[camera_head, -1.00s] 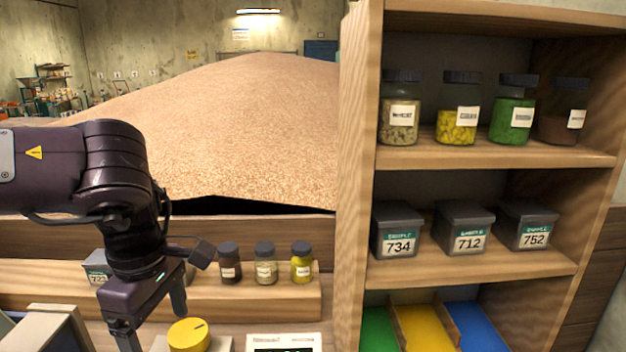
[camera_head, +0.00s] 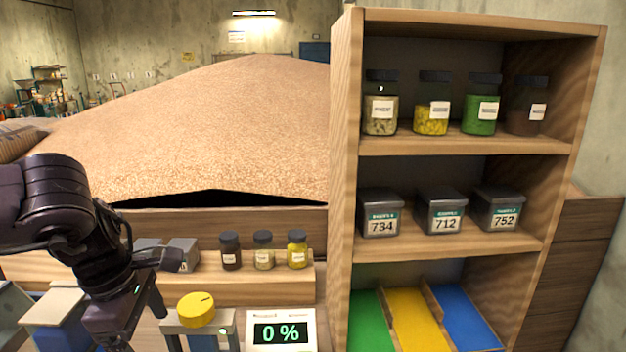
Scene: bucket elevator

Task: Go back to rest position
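My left gripper (camera_head: 140,325) comes in from the left on a dark arm and hangs low over the bench, left of the yellow knob (camera_head: 196,310). One finger shows beside the knob's stand. The gripper's tips are partly cut off or hidden, so its opening is unclear. I see nothing held in it. My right gripper is not in this view.
A display reading 0 % (camera_head: 281,332) stands right of the knob. Several small jars (camera_head: 264,251) and grey boxes (camera_head: 183,255) line the ledge behind. A wooden shelf (camera_head: 343,180) with jars, numbered boxes and coloured bins stands right. A grain heap (camera_head: 230,130) fills the back.

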